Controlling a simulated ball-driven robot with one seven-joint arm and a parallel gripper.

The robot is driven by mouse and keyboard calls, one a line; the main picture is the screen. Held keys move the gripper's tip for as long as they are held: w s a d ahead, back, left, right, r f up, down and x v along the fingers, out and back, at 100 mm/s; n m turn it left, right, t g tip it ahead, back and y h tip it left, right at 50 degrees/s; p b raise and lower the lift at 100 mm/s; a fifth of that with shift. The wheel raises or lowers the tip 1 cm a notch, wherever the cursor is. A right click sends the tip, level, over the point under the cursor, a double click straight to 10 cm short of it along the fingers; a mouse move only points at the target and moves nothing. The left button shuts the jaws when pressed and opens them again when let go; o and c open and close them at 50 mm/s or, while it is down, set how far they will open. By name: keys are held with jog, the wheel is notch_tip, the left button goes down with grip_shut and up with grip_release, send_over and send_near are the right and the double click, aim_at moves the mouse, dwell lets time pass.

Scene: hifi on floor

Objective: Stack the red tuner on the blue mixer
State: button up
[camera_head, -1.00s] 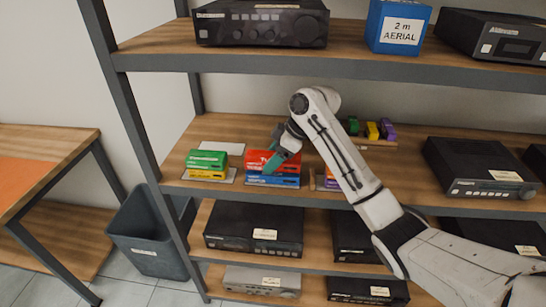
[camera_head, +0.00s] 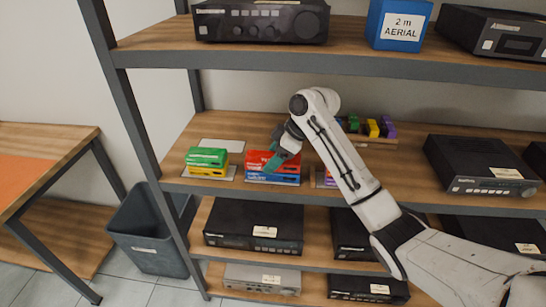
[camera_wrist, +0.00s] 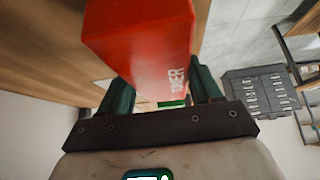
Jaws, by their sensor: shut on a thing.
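The red tuner (camera_head: 257,159) is at the small stack in the middle of the centre shelf. It also shows large in the wrist view (camera_wrist: 145,35), between the two green fingers. My gripper (camera_head: 280,160) is shut on it from above, and the fingers hide part of its front. The blue mixer (camera_head: 272,180) lies low at the front of the same stack, directly under the red tuner. I cannot tell whether the red tuner rests on it or is held just above.
A green box on a yellow one (camera_head: 207,161) stands to the left on a pale mat. An orange and purple stack (camera_head: 327,179) is close on the right, partly behind my arm. A rack of coloured pieces (camera_head: 373,130) stands behind. The upper shelf (camera_head: 300,63) runs overhead.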

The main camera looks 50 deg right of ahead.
jog(key=o, duration=1.3)
jog(key=v, duration=0.5)
jog(key=shift+d+r+b, duration=0.1)
jog(key=shift+b, duration=0.25)
jog(key=shift+s+d+b, duration=0.15)
jog(key=shift+s+d, duration=1.05)
jog(key=shift+s, duration=0.4)
jog(key=shift+s+d+b, duration=0.2)
jog(key=shift+s+d, duration=1)
jog(key=shift+s, duration=0.35)
jog(key=shift+s+d+b, duration=0.15)
jog(key=shift+s+d, duration=1.05)
jog(key=shift+s, duration=0.4)
